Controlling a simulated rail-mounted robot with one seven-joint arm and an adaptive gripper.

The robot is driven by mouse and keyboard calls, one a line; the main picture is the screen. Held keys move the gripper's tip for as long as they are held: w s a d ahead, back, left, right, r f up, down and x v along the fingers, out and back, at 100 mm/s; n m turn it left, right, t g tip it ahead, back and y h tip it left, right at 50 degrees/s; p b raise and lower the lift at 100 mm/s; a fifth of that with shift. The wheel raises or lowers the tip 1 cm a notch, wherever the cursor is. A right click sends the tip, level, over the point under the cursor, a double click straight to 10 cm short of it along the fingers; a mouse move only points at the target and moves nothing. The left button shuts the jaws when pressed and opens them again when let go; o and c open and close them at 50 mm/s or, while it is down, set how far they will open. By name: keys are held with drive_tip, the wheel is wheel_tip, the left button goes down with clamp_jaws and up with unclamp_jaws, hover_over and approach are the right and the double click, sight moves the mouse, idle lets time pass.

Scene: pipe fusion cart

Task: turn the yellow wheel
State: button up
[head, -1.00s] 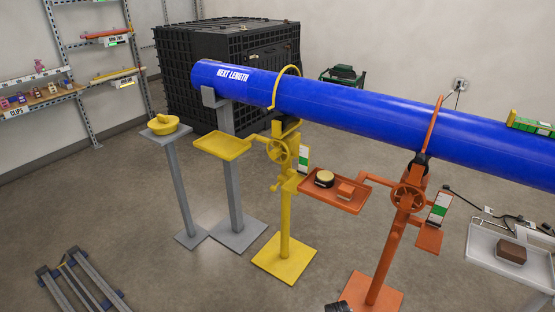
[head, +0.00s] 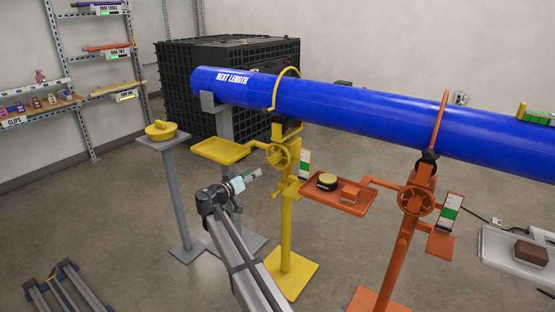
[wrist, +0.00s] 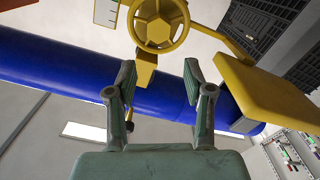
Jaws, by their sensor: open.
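The yellow wheel (head: 279,156) is a spoked handwheel on the yellow stand (head: 287,225), below the blue pipe (head: 340,106). In the wrist view the yellow wheel (wrist: 159,22) shows at the top, beyond the fingertips. My gripper (head: 253,176) is in front of the stand, a little below and left of the wheel, and apart from it. In the wrist view my gripper (wrist: 159,72) has its two fingers spread with nothing between them.
A yellow tray (head: 221,150) sits just left of the wheel; it looms at the right in the wrist view (wrist: 275,95). An orange stand with its own wheel (head: 416,200) and a loaded orange tray (head: 318,195) are to the right. A grey pedestal (head: 177,195) stands at left.

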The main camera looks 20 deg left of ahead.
sight(277, 155)
drive_tip(key=shift+m, duration=0.6)
drive_tip(key=x, duration=1.1)
drive_tip(key=r+x, duration=0.1)
drive_tip(key=x, duration=0.5)
drive_tip(key=shift+w, duration=0.15)
clamp_jaws()
